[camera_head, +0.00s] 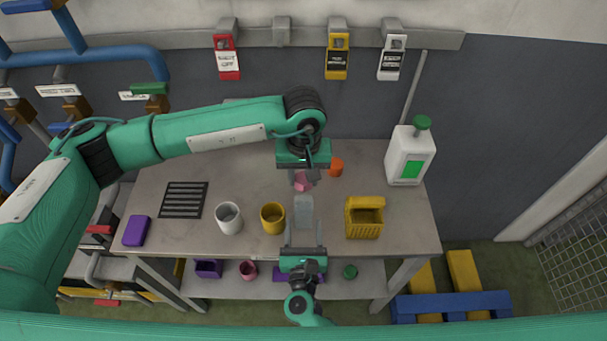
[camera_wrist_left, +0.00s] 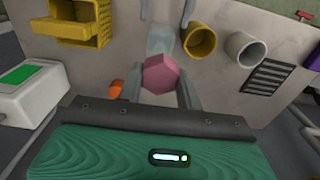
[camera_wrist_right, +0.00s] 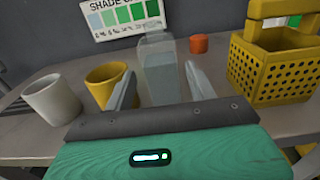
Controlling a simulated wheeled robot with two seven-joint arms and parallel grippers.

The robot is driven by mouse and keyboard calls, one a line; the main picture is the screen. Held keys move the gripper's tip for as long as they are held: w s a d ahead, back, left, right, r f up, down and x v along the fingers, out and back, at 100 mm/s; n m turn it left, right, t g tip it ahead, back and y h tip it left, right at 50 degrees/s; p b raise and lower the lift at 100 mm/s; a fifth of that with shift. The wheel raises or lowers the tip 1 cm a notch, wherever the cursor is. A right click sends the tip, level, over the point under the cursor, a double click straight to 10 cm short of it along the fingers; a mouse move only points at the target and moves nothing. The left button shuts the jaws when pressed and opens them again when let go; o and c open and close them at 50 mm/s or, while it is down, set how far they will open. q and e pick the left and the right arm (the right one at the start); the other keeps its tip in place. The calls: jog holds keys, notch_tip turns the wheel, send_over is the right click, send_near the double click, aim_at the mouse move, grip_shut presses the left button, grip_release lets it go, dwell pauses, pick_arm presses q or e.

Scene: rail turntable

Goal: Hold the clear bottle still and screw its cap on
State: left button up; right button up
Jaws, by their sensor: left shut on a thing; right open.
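The clear bottle (camera_head: 303,212) stands upright near the table's front edge, with no cap on it in the right wrist view (camera_wrist_right: 158,70). My right gripper (camera_head: 303,238) is open, its fingers reaching either side of the bottle with gaps showing. My left gripper (camera_head: 305,177) points down and is shut on a pink faceted cap (camera_wrist_left: 161,75). The cap is apart from the bottle (camera_wrist_left: 160,40) and appears just behind it in the head view; its exact height above the bottle is hard to tell.
A yellow cup (camera_head: 273,218) and a white cup (camera_head: 229,218) stand left of the bottle. A yellow basket (camera_head: 365,222) stands right. An orange piece (camera_head: 336,167) lies behind. A white jug (camera_head: 407,158), black grille (camera_head: 183,200) and purple block (camera_head: 136,231) sit farther out.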

aim_at(303, 179)
jog(key=shift+w, duration=4)
jog(key=shift+c, duration=0.5)
jog(key=c, duration=1.1)
jog(key=shift+o, duration=0.2)
pick_arm(q)
jog(key=shift+f, duration=0.1)
jog(key=shift+f, duration=1.8)
